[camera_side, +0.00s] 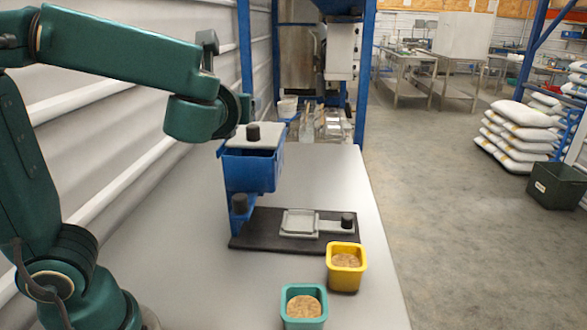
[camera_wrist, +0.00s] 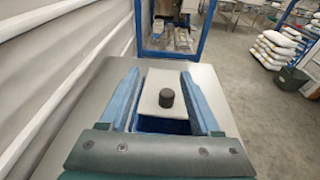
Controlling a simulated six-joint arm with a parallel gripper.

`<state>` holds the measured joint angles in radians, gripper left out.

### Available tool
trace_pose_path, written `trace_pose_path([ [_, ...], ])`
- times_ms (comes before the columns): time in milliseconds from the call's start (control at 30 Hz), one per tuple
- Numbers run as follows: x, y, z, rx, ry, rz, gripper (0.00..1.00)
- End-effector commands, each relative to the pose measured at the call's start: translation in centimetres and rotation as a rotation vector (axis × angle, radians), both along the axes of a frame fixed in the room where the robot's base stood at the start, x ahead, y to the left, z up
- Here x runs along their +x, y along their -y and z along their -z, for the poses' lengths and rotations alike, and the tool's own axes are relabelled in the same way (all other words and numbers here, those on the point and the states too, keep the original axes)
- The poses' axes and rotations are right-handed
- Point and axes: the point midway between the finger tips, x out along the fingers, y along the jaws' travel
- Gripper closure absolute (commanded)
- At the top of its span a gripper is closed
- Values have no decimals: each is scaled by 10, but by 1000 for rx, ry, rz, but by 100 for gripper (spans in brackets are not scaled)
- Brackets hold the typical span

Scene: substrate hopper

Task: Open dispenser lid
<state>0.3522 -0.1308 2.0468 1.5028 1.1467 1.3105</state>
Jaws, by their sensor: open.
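The dispenser is a blue hopper (camera_side: 250,172) on a blue stand at the table's left side. Its pale grey lid (camera_side: 262,141) lies on top, with a black knob (camera_side: 253,132) standing up from it. In the wrist view the lid (camera_wrist: 155,82) and knob (camera_wrist: 166,98) lie ahead, between the fingers as seen from there. A dark blue part of the hopper (camera_wrist: 160,126) shows below the lid's near edge. My gripper (camera_wrist: 163,76) is open and empty, its two fingers spread wide. In the side view its fingers are mostly hidden, behind and left of the lid.
A black base plate (camera_side: 265,241) holds a grey tray slide (camera_side: 300,223) with a black knob. A yellow cup (camera_side: 345,279) and a teal cup (camera_side: 303,320), both with brown contents, stand in front. The table's right side is clear. A ribbed wall (camera_side: 110,150) runs along the left.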

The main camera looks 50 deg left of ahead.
Motion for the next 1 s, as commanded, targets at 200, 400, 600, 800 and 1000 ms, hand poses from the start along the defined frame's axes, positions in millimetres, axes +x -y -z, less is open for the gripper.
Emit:
trace_pose_path([
  [200, 3, 2, -3, -106, -80, 17, 36],
  [400, 8, 9, -13, -167, -108, 68, 36],
  [600, 8, 10, 21, -158, -122, 68, 36],
  [800, 8, 10, 39, -160, -117, 67, 36],
  [1000, 17, -1, 46, -158, -116, 61, 36],
])
